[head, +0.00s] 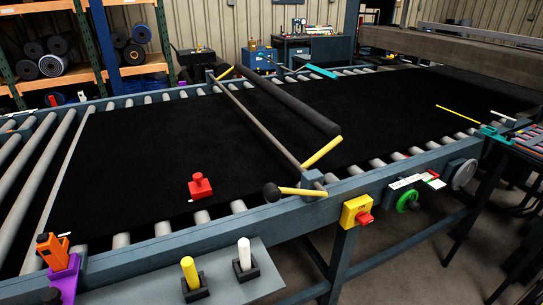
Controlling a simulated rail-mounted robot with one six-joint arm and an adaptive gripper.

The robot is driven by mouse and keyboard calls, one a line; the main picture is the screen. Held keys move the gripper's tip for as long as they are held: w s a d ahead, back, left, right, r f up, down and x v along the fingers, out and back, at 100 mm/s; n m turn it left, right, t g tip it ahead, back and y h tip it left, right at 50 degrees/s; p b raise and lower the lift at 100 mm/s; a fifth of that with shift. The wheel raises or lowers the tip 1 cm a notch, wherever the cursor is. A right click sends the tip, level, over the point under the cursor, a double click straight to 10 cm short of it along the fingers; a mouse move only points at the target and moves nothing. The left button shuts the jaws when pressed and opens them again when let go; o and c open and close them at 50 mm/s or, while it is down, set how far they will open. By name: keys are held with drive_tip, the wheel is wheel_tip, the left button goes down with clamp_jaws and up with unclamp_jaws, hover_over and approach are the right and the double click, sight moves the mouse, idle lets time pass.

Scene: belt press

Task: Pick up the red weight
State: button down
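The red weight (200,186) stands upright on the black belt (130,170), near the belt's front edge and left of the crossbar. It has a square base and a knob on top. It is fully visible and nothing touches it from above. My gripper does not show in the head view.
A dark crossbar with a roller (287,100) and yellow levers spans the belt right of the weight. A yellow box with a red knob (357,211) sits on the frame.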

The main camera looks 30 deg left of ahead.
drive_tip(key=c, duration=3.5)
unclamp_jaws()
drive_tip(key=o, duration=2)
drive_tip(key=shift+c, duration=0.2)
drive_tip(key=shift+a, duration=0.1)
